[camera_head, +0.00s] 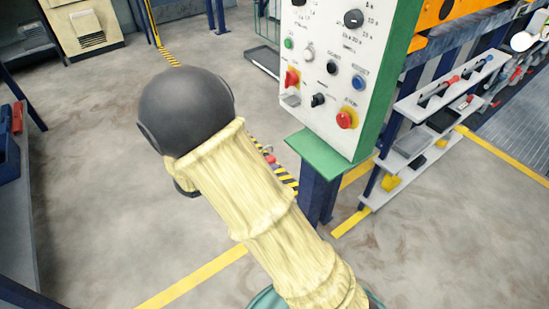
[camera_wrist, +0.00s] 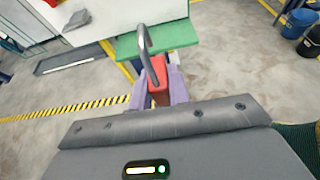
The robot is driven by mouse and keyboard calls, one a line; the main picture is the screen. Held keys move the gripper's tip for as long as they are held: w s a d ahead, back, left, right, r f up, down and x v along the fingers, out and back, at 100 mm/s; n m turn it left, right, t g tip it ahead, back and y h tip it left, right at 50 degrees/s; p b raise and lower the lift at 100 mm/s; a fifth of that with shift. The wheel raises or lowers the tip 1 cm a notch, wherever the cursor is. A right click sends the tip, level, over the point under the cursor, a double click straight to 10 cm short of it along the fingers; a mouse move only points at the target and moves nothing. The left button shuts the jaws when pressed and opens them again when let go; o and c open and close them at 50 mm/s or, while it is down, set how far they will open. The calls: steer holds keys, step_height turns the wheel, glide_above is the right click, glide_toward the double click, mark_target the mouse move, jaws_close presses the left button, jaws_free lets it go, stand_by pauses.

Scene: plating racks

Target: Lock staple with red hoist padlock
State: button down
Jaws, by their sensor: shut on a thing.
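The red padlock (camera_wrist: 159,78) is between the two purple-grey fingers of my gripper (camera_wrist: 158,93) in the wrist view, and the gripper is shut on it. Its grey shackle (camera_wrist: 144,42) points up and looks like an open hook, against the green ledge. In the head view my sleeved arm hides most of the gripper; a small red bit (camera_head: 270,158) shows beside the sleeve, probably the padlock. A grey fitting (camera_head: 290,99) sits below a red switch (camera_head: 291,78) on the white control panel; I cannot tell whether it is the staple. The padlock is apart from it.
The white control panel (camera_head: 325,60) stands on a green ledge (camera_head: 327,155) with a blue post (camera_head: 317,195). Grey shelves (camera_head: 420,140) with tools stand at the right. The floor at left is largely clear.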

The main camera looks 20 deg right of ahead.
stand_by(0.5)
step_height(320, 180, down, 14)
steer(key=d+n+t+y, duration=0.2)
steer(key=n+t, duration=0.1)
steer(key=shift+w+d+f+n+t, duration=0.15)
steer(key=shift+w+n+t, duration=0.15)
steer(key=shift+n+t, duration=0.1)
